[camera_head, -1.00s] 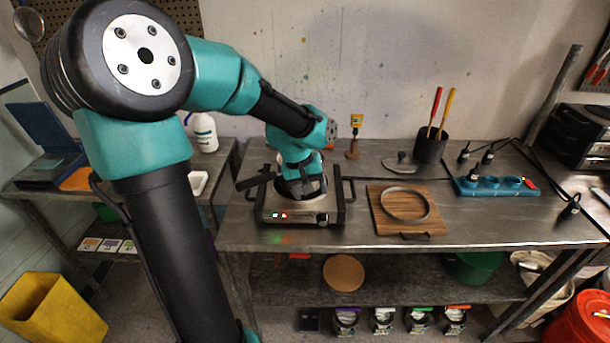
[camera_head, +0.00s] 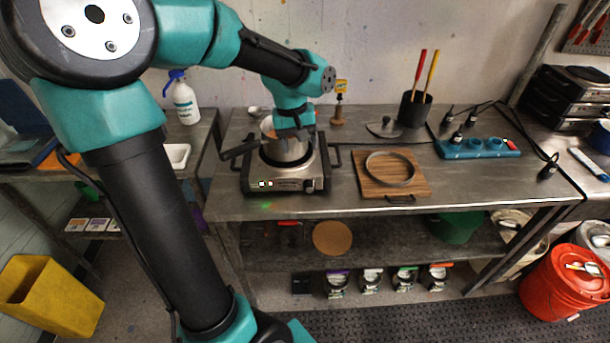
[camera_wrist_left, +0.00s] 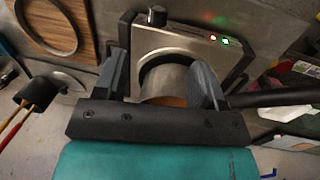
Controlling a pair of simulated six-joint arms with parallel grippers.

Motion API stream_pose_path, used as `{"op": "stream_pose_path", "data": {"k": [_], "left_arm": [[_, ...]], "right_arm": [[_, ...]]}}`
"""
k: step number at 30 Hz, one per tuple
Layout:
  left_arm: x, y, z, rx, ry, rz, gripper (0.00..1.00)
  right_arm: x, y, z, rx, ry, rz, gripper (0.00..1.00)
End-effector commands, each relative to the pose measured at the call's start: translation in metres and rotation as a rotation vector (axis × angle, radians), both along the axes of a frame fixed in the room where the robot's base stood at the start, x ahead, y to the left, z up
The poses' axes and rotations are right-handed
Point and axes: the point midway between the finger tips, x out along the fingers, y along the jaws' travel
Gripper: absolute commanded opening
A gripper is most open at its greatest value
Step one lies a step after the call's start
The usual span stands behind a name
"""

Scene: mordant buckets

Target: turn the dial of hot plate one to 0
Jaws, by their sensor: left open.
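A metal pot (camera_head: 287,151) with a long dark handle sits on the plate. My left gripper (camera_wrist_left: 160,78) is open, pointing down over the pot, behind the dial. In the left wrist view the pot shows between the fingers; contact is unclear. My right gripper is out of view.
Right of the hot plate lies a wooden board (camera_head: 368,181) with a metal ring (camera_head: 390,169). A black cup (camera_head: 414,111) with red and yellow rods and a blue power strip (camera_head: 470,150) stand farther right. Bench space in front of the dial is clear.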

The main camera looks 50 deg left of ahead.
Motion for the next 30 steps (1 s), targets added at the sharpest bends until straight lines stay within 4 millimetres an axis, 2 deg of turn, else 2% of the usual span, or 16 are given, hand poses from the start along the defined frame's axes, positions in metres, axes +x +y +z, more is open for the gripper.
{"op": "stream_pose_path", "data": {"k": [3,9,22,26,30], "left_arm": [[0.017,-0.015,0.001,0.073,0.087,-0.013,0.64],[0.035,-0.028,0.006,0.185,0.164,0.001,0.64],[0.036,-0.028,0.005,0.196,0.17,0.007,0.64],[0.035,-0.028,-0.004,0.196,0.172,0.007,0.64],[0.033,-0.026,-0.021,0.196,0.173,0.006,0.64]], "right_arm": [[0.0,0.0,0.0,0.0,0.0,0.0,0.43],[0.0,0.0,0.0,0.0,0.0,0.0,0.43],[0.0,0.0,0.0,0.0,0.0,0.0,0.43],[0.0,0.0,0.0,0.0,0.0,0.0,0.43],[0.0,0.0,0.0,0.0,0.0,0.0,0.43]]}}
